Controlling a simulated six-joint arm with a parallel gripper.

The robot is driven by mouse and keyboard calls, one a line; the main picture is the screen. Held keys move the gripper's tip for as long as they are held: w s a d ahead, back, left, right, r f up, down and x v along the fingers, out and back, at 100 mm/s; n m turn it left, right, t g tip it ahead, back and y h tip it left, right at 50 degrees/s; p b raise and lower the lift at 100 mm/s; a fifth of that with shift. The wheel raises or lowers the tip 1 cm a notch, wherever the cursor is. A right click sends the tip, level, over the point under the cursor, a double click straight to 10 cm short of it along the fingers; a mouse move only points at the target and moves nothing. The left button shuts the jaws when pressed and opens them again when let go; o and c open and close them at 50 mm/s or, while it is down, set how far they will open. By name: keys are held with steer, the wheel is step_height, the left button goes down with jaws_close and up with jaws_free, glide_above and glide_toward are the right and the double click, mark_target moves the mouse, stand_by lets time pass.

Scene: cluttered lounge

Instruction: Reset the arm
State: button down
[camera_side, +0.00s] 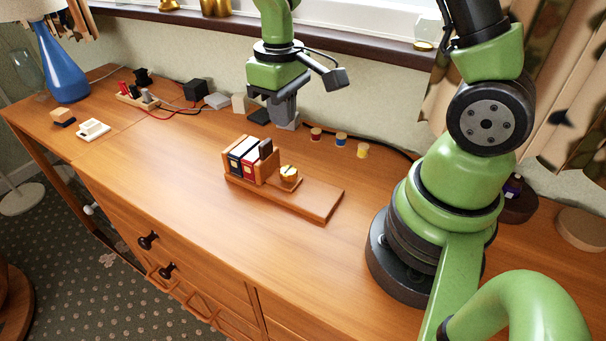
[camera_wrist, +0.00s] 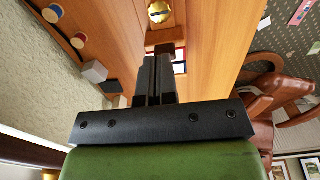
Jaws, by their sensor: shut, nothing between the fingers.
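My gripper (camera_side: 287,124) hangs in the air above the back part of the wooden sideboard, pointing down, behind a small wooden book rack (camera_side: 265,174). Its two grey fingers are together with nothing between them. In the wrist view the dark fingers (camera_wrist: 153,62) also lie side by side, closed, and hide part of the rack and its books. My green arm rises from its dark base at the right of the side view.
The rack holds several small books (camera_side: 243,160) and a brass object (camera_side: 289,172) on its tray. Several thread spools (camera_side: 341,139) stand behind it. A blue lamp (camera_side: 63,70) and small electrical items (camera_side: 196,90) are at the left. The sideboard's front middle is clear.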

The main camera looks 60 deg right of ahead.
steer(key=s+a+r+m+t+y, duration=0.1)
steer(key=s+a+r+m+t, duration=0.1)
steer(key=s+r, duration=0.4)
steer(key=s+a+r+m+t+y, duration=0.1)
steer(key=s+r+t, duration=0.4)
steer(key=r, duration=0.5)
steer(key=shift+s+a+m, duration=0.5)
steer(key=shift+s+a, duration=0.5)
steer(key=shift+a, duration=0.25)
stand_by(0.5)
